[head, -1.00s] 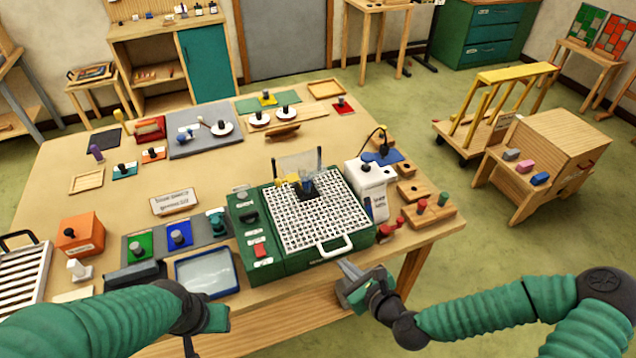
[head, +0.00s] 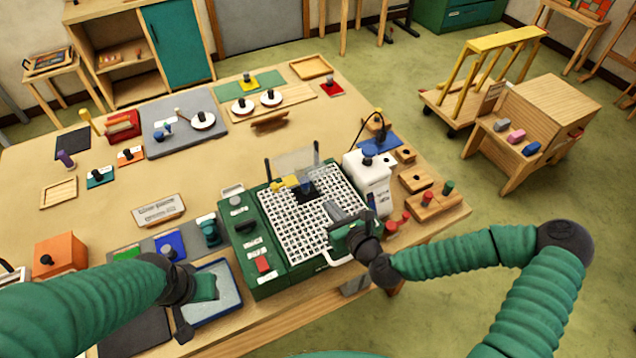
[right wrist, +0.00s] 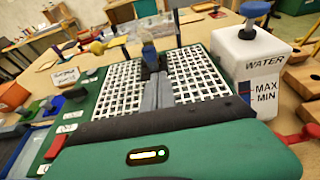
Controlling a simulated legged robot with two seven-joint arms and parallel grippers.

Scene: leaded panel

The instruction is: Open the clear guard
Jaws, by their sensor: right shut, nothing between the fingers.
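The clear guard (head: 293,164) is a see-through panel between two dark posts. It stands raised at the back of the green machine (head: 247,262), behind the white grid (head: 300,230). A blue and dark grinding head (head: 306,188) with a yellow piece (head: 284,185) beside it sits in front of the guard. My right gripper (head: 333,211) is shut and empty above the right part of the grid, apart from the guard. In the right wrist view its fingers (right wrist: 158,92) point toward the grinding head. My left gripper (head: 205,288) hangs over the blue-rimmed tray; its jaws are unclear.
A white water bottle (head: 372,185) stands close to the right of the machine. Red knobs (head: 392,226) and wooden blocks (head: 415,180) lie near the right table edge. A small sign (head: 158,209) stands left of the machine. The table's middle left is mostly clear.

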